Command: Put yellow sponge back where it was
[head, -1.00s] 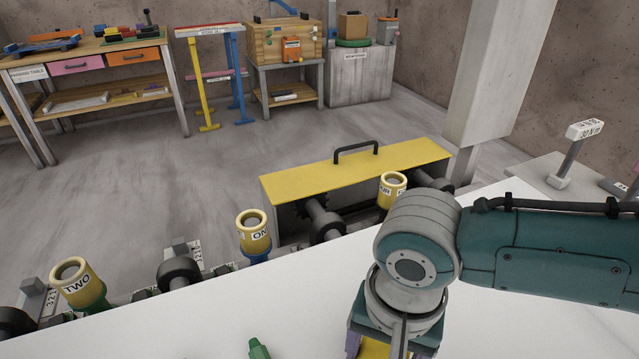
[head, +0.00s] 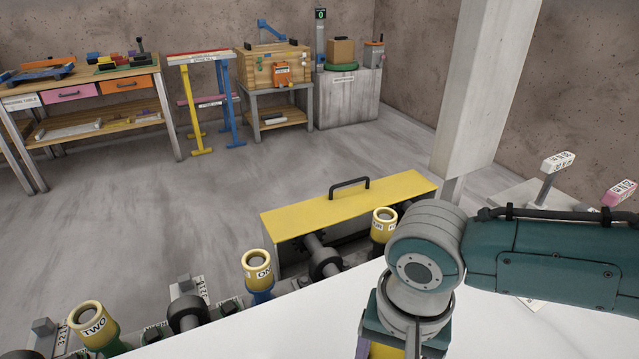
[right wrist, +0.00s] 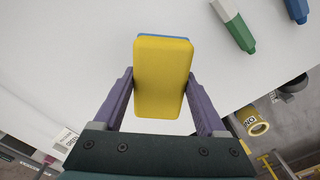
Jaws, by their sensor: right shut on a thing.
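The yellow sponge (right wrist: 161,80) with a thin blue layer at its far edge sits between the two purple fingers of my right gripper (right wrist: 161,95) in the right wrist view. The gripper is shut on it, over the white slab (right wrist: 60,60). I cannot tell whether the sponge touches the slab. In the head view my right gripper (head: 390,350) is at the bottom edge, mostly cut off, with a bit of yellow beside it. My left gripper is not in view.
A green-and-white marker (right wrist: 233,25) and a blue one (right wrist: 297,8) lie on the slab. Yellow cups (head: 257,265) and dark rollers line its far edge. A yellow-topped guard (head: 350,200) with a black handle stands beyond. A pillar (head: 480,90) rises at right.

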